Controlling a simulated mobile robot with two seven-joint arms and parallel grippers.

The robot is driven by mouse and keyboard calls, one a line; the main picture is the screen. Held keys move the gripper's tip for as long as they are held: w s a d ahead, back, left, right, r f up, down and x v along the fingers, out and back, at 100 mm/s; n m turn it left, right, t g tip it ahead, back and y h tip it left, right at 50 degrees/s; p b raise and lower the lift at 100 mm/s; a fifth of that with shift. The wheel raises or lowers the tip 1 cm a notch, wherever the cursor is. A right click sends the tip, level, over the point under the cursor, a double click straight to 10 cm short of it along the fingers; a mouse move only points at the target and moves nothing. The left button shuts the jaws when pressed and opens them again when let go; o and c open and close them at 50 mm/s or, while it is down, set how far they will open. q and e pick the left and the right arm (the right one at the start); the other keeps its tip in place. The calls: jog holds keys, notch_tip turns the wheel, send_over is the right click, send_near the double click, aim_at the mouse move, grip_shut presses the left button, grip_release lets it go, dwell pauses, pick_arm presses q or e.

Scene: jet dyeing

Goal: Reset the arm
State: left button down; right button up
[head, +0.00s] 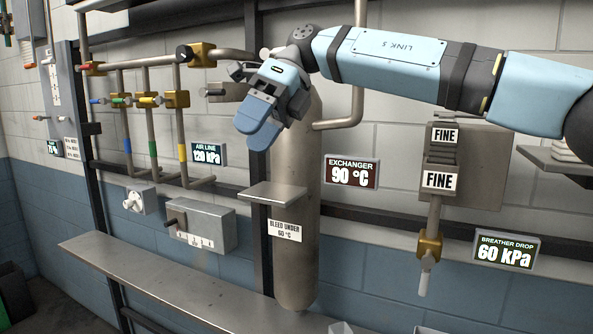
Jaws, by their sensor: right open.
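My right arm (395,65), light blue with dark joints and "LINK 5" on one link, reaches in from the right edge across the upper picture. Its gripper (257,128) is open and points down and to the left. It shows in front of the upper part of a tall grey metal cylinder (297,250), and I cannot tell how far apart they are. Nothing shows between its fingers. The gripper and wrist hide part of the cylinder's top and some piping there. My left gripper is not in view.
Pipes with brass valves (202,55) stand left of the gripper. A small metal shelf (285,193) juts out below it. An exchanger display (352,173) reads 90 °C, and a breather drop display (507,250) reads 60 kPa. A long metal ledge (150,265) runs below.

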jog(key=s+a+f+m+g+y, duration=0.25)
jog(key=a+f+y, duration=0.3)
jog(key=f, duration=0.35)
jog(key=s+a+f+m+g+y, duration=0.1)
jog(key=a+f+m+g+y, duration=0.25)
jog(key=f+y, duration=0.4)
jog(key=w+d+f+m+t+y, duration=0.1)
jog(key=d+f+m+t, duration=0.3)
jog(key=f+m+t, duration=0.65)
jog(key=w+d+f+m+t+y, duration=0.15)
jog(key=d+f+m+t, duration=0.25)
jog(key=f+m+t, duration=0.65)
jog(key=s+d+f+m+t+h, duration=0.2)
jog(key=d+f+m+t+h, duration=0.65)
jog(key=m, duration=0.35)
jog(key=s+d+f+m+g+h, duration=0.3)
jog(key=s+d+f+m+h, duration=0.1)
jog(key=s+d+f, duration=0.5)
jog(key=s+d+f+m+g+h, duration=0.4)
jog(key=s+d+f, duration=0.5)
jog(key=s+f, duration=0.4)
notch_tip(320, 180, down, 3)
jog(key=shift+s+d+r+m+h, duration=0.15)
jog(key=shift+s+d+m+h, duration=0.2)
jog(key=shift+m+h, duration=0.65)
